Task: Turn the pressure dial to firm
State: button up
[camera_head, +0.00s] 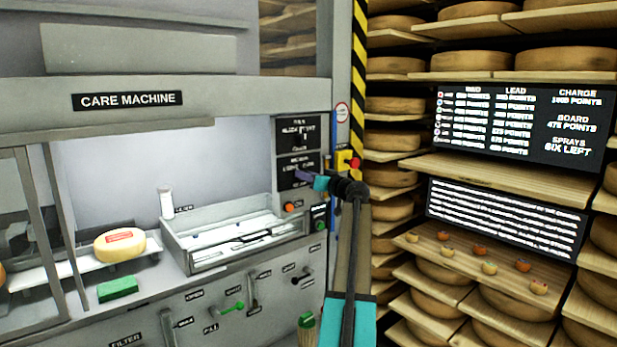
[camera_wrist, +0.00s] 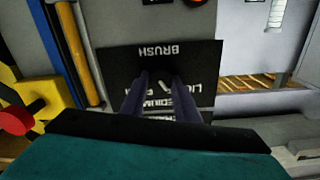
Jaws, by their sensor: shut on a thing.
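My gripper (camera_head: 304,176) reaches to the dark lower panel (camera_head: 289,163) at the right side of the care machine (camera_head: 127,99). In the wrist view, its two dark purple fingers (camera_wrist: 160,76) are close together against this panel, which reads upside down as BRUSH (camera_wrist: 160,50) with lettering like LIGHT and MEDIUM below. The fingers are shut on the pressure dial, which they hide. I cannot tell which setting the dial points to.
A yellow box with a red button (camera_head: 347,160) is just right of my gripper. An orange knob (camera_head: 290,207) is below. A cheese wheel (camera_head: 119,245), a green block (camera_head: 117,288) and a metal tray (camera_head: 180,256) stand left. Cheese shelves (camera_head: 470,165) fill the right.

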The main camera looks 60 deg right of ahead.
jog(key=shift+s+f+m, duration=0.2)
jog(key=shift+f+m, duration=0.1)
jog(key=shift+f, duration=0.15)
jog(key=m, duration=1.2)
jog(key=shift+b, duration=0.4)
jog(key=m+p, duration=0.2)
jog(key=m, duration=0.3)
jog(key=shift+c, duration=0.2)
jog(key=shift+o, duration=0.2)
jog(key=shift+r, duration=0.1)
jog(key=o, duration=1)
jog(key=shift+r, duration=0.1)
